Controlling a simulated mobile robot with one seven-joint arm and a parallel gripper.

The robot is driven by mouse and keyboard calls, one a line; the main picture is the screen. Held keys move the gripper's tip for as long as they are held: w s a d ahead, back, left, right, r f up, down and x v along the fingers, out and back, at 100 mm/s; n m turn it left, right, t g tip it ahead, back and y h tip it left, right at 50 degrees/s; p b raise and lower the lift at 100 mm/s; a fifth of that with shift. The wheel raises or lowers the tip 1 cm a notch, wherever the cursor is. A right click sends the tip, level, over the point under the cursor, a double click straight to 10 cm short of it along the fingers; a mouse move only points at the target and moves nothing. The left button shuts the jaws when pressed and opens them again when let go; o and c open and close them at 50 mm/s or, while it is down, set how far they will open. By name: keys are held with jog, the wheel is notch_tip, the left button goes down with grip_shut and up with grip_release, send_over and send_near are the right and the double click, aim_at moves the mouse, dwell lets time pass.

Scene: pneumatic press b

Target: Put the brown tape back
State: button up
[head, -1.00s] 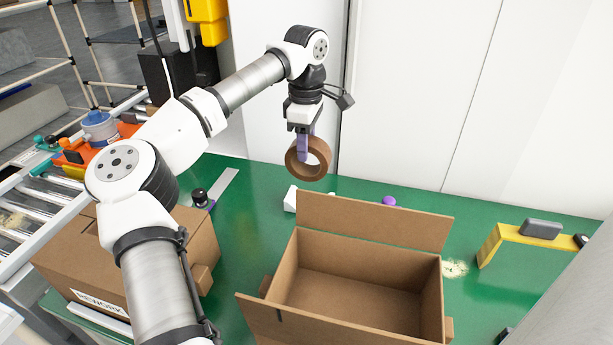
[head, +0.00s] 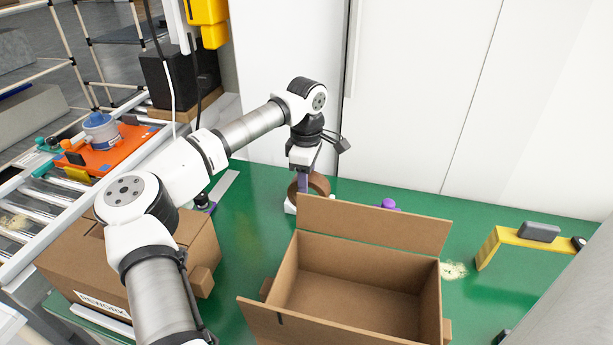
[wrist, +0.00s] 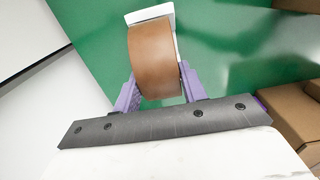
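The brown tape (head: 320,184) is a wide roll, held upright behind the open cardboard box. My gripper (head: 303,184) has purple fingers and is shut on it. In the wrist view the tape (wrist: 155,60) sits between the two fingertips (wrist: 160,92), one at each side of its width. A white holder (head: 290,207) is on the green table just below the tape, mostly hidden by the tape and the box flap. In the wrist view the white holder (wrist: 150,14) shows behind and beside the tape. I cannot tell whether the tape touches it.
The open, empty-looking cardboard box (head: 350,297) stands in front, its back flap (head: 375,226) raised near the tape. A closed box (head: 125,262) is at left. A purple knob (head: 389,203) and a yellow bracket (head: 525,242) are to the right. A white wall (head: 420,90) stands behind.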

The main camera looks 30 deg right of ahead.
jog(key=o, duration=0.4)
jog(key=shift+c, duration=0.2)
jog(key=shift+f, duration=0.2)
notch_tip(320, 180, up, 14)
jog(key=b, duration=0.1)
jog(key=shift+s+d, duration=0.2)
jog(key=shift+s, duration=0.05)
